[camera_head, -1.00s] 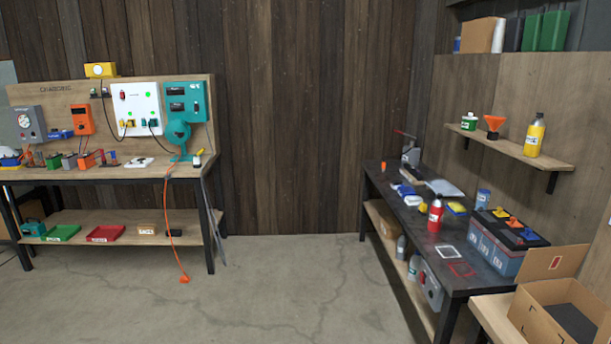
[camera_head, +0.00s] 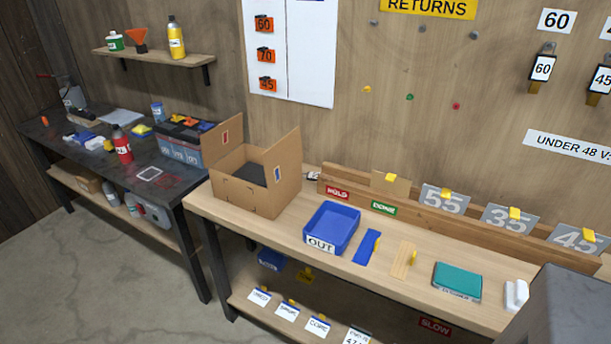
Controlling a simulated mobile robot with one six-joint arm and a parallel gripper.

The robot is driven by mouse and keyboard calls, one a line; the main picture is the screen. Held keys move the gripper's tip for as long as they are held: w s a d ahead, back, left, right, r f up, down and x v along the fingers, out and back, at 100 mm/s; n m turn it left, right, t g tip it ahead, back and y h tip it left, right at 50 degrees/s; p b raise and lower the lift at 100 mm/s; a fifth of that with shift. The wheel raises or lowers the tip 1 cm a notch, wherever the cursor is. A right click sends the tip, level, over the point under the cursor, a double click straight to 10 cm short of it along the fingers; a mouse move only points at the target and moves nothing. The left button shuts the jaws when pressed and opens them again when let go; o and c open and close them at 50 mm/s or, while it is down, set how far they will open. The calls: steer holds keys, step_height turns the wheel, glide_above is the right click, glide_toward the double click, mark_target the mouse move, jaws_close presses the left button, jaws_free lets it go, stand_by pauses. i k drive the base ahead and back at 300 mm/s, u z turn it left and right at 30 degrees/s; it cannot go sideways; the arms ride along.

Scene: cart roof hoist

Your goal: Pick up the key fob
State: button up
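I cannot make out a key fob for certain in the current view. Two dark hanging tags are on hooks on the wall at the upper right, a tag marked 60 (camera_head: 542,68) and a tag marked 45 (camera_head: 600,80). A small grey and white item (camera_head: 313,176) lies on the wooden bench behind the cardboard box, too small to identify. My gripper is not in view.
The wooden bench (camera_head: 345,268) holds an open cardboard box (camera_head: 243,197), a blue OUT tray (camera_head: 319,241), a teal case (camera_head: 457,282) and white blocks (camera_head: 516,295). A dark bench (camera_head: 60,150) stands left. Concrete floor (camera_head: 100,270) is open in front. A grey block (camera_head: 570,310) fills the lower right corner.

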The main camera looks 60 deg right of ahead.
mark_target(311, 176)
steer(key=k, duration=0.55)
steer(key=u, duration=0.5)
steer(key=i, duration=1.45)
steer(key=z, duration=0.7)
steer(key=i, duration=0.6)
steer(key=z, duration=0.2)
